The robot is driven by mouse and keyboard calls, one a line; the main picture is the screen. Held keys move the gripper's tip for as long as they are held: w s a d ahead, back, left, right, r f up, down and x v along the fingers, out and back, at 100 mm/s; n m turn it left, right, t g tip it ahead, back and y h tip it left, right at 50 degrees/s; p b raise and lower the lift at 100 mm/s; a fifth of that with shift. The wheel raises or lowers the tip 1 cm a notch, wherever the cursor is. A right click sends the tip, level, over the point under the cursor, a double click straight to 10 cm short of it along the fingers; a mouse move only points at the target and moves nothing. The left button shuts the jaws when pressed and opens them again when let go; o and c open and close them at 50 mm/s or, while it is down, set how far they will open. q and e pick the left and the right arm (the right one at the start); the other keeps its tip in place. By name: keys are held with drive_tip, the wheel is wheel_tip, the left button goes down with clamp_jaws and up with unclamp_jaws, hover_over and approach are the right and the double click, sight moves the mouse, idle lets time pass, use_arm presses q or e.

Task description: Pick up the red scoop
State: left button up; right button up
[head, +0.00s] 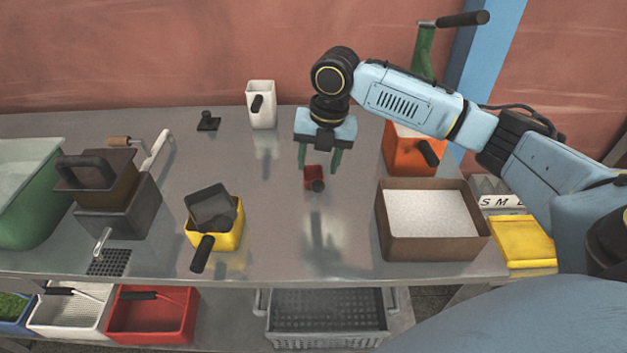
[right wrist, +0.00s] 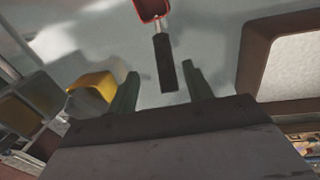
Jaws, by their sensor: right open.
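The red scoop (head: 313,175) lies on the metal table near the middle, its short dark handle pointing toward the front. In the right wrist view the scoop's red bowl (right wrist: 152,9) shows at the top edge, partly cut off, and its black handle (right wrist: 166,62) points down between my fingers. My right gripper (head: 319,168) is open, with its two green fingers pointing down over the scoop. In the right wrist view the fingers (right wrist: 160,82) stand apart on either side of the handle's end, with gaps to it. My left gripper is not in view.
A brown box of white powder (head: 385,245) stands to the right, with an orange container (head: 396,158) behind it. A white container (head: 262,118) stands at the back. The table around the scoop is clear.

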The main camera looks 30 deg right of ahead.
drive_tip(key=f, duration=0.3)
drive_tip(key=shift+w+a, duration=0.15)
drive_tip(key=shift+a, duration=0.05)
drive_tip(key=f, duration=0.5)
drive_tip(key=shift+w+d+f, duration=0.15)
drive_tip(key=shift+w+f, duration=0.05)
drive_tip(key=shift+r, duration=0.1)
drive_tip(key=c, duration=1)
